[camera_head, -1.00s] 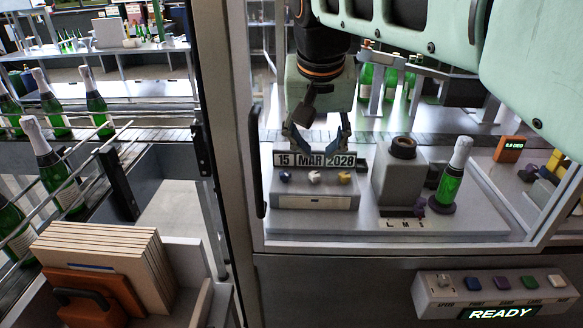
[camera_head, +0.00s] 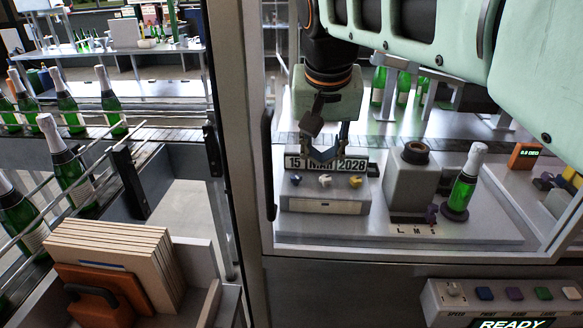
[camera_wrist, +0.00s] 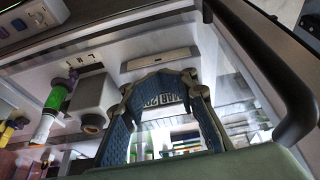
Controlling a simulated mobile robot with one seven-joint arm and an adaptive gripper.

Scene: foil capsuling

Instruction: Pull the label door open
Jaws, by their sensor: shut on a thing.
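The grey date unit (camera_head: 350,203) bears a "15 MAR 2028" plate (camera_head: 352,164), a row of small blue, white and yellow knobs, and a pale slot on its front. My gripper (camera_head: 324,161) points down at the middle of this unit and covers part of "MAR". Its fingers are shut near the white middle knob (camera_head: 325,181); the exact contact is hard to see. In the wrist view the blue fingers (camera_wrist: 163,76) meet between the plate and the slotted front. A black upright handle (camera_head: 268,165) is on the cabinet frame, left of and apart from my gripper. No panel is clearly marked as the label door.
A grey block with a dark round top (camera_head: 412,175) and a green bottle on a purple base (camera_head: 463,180) stand right of the unit. A button panel (camera_head: 500,298) reading "READY" is at the lower right. Bottles, rails and a board stack (camera_head: 110,255) are at the left.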

